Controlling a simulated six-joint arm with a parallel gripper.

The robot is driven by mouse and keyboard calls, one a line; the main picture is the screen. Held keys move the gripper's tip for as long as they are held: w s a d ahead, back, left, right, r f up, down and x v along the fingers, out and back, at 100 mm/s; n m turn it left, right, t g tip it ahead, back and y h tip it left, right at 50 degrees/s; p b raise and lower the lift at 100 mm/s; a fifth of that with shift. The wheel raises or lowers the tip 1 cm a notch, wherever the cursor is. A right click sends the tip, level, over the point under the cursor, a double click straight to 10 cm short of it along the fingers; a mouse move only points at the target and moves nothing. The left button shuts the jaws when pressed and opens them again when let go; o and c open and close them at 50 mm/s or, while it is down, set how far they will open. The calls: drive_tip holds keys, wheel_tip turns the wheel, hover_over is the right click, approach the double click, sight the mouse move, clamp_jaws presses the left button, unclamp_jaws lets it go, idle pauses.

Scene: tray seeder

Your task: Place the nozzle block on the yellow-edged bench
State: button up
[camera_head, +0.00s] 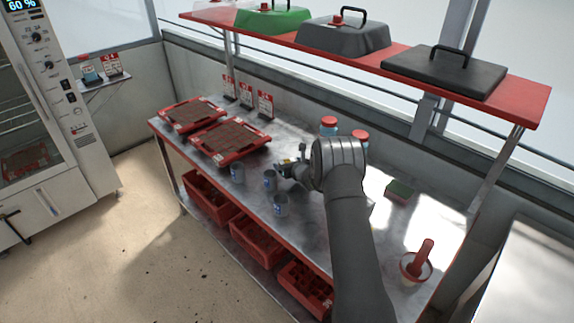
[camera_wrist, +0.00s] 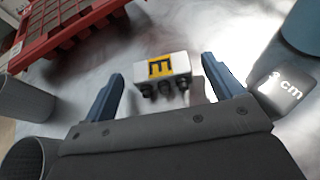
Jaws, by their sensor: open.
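The nozzle block (camera_wrist: 167,71) is a small whitish block with a yellow panel, a black mark and several dark nozzles along its near side. It lies on the metal top of a red-edged bench (camera_head: 330,212). My gripper (camera_wrist: 161,68) is open, with one blue finger on each side of the block and gaps showing. In the head view my gripper (camera_head: 290,168) is low over the middle of this bench, and I cannot clearly pick out the block there. No yellow edge on a bench can be made out in either view.
Grey cups (camera_head: 281,204) stand near the bench's front edge. Red seed trays (camera_head: 228,154) lie to the left. Red-lidded jars (camera_head: 329,124) stand behind my wrist. A red shelf (camera_head: 520,93) hangs above.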

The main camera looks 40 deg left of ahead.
drive_tip(key=shift+x, duration=1)
drive_tip(key=shift+c, duration=0.4)
drive_tip(key=c, duration=1.1)
drive_tip(key=shift+r, duration=0.1)
drive_tip(key=shift+c, duration=0.2)
